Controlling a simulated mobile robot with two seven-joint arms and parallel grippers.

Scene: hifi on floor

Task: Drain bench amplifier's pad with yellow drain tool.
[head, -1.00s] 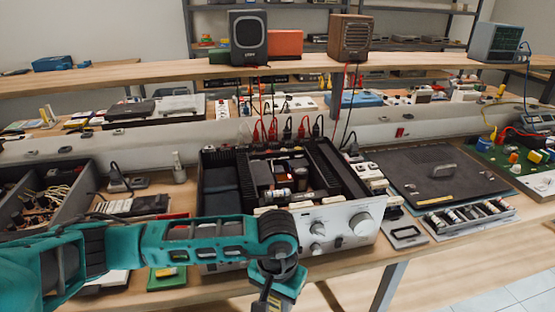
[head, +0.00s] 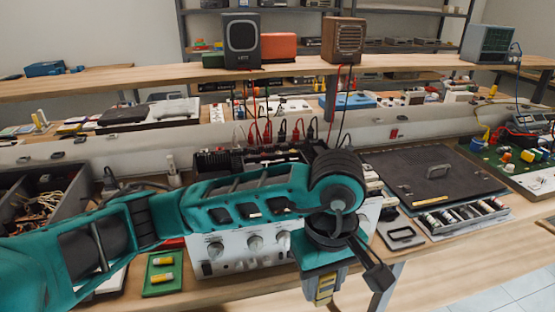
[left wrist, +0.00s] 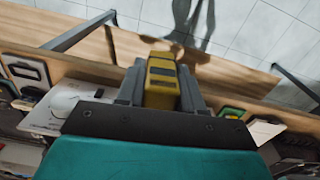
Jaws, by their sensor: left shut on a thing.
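The bench amplifier (head: 235,252) stands on the bench with its silver, knobbed front facing me. My left arm crosses in front of it and hides most of its open inside, so I cannot see the pad. My left gripper (head: 325,290) hangs beyond the amplifier's front right, out over the bench's front edge. It is shut on the yellow drain tool (left wrist: 162,80), which sits between the fingers in the left wrist view. Part of the amplifier's front with a knob (left wrist: 62,100) shows at the left of that view. My right gripper is not in view.
A green tray (head: 149,288) with yellow pieces lies left of the amplifier. Red and black leads rise behind the amplifier. Free floor shows past the bench's front edge.

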